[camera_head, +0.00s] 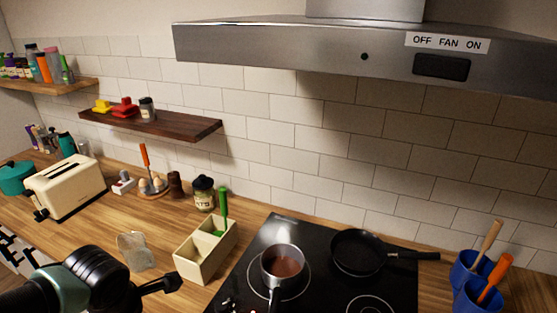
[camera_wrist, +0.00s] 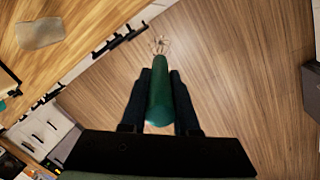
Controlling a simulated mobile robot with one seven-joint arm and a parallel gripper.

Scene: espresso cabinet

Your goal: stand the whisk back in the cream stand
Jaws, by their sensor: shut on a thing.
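The whisk has a green handle (camera_wrist: 160,97) and thin wire loops (camera_wrist: 160,46), seen in the wrist view. My gripper (camera_wrist: 160,74) is shut on the handle, with the wire end pointing away from the camera over the floor. In the head view my gripper (camera_head: 160,286) is at the lower left, left of the cream stand; I cannot make out the whisk there. The cream stand (camera_head: 190,268) is an open box with a divider, on the counter left of the stove. A green-handled tool (camera_head: 223,203) stands in its back compartment; the front one looks empty.
A grey translucent mat (camera_head: 134,251) lies left of the stand. A jar (camera_head: 203,194) stands behind it. The black stove (camera_head: 320,285) to the right carries a saucepan (camera_head: 283,265) and a frying pan (camera_head: 358,252). A toaster (camera_head: 66,187) is at the left.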

